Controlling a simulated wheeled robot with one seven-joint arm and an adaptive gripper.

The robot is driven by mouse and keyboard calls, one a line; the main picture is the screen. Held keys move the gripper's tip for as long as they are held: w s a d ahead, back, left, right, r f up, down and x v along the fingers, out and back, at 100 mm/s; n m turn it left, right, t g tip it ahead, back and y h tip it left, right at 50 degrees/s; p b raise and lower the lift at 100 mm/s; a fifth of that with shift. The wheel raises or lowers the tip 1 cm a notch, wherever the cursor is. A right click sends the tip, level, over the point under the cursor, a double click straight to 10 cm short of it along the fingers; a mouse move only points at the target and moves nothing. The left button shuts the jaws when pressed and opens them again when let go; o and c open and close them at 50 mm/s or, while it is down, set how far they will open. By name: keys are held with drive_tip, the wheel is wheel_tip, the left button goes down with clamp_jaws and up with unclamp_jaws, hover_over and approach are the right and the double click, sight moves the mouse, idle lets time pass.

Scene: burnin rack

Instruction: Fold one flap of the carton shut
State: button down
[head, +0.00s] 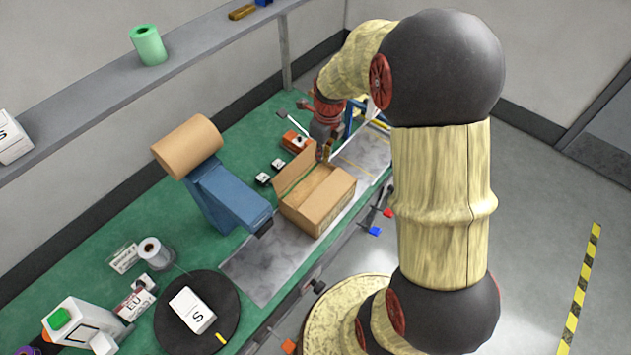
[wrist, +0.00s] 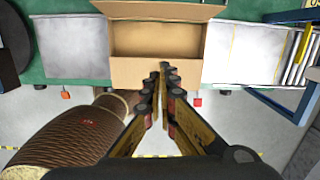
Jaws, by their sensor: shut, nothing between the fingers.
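The brown carton (head: 325,208) stands on the grey strip of the bench, with its top at least partly open. One flap (head: 293,170) stands raised along its far left side in the head view. In the wrist view the carton (wrist: 125,74) shows its inside, with a flap (wrist: 160,10) raised at the far edge. My gripper (wrist: 165,68) is shut and empty, its fingertips in front of the carton's near wall in that view. In the head view my gripper (head: 325,152) is at the carton's back end; I cannot tell whether it touches.
A blue dispenser (head: 225,195) with a brown roll stands left of the carton. Small black-and-white blocks (head: 270,172) and an orange item (head: 295,140) lie behind it. A black turntable (head: 175,325) holds a white box. The grey strip (head: 265,262) in front is clear.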

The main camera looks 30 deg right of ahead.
drive_tip(key=s, duration=0.1)
drive_tip(key=m+b, duration=0.1)
approach(319, 187)
drive_tip(key=f, duration=0.6)
drive_tip(key=shift+w+f, duration=0.3)
drive_tip(key=shift+f, duration=0.1)
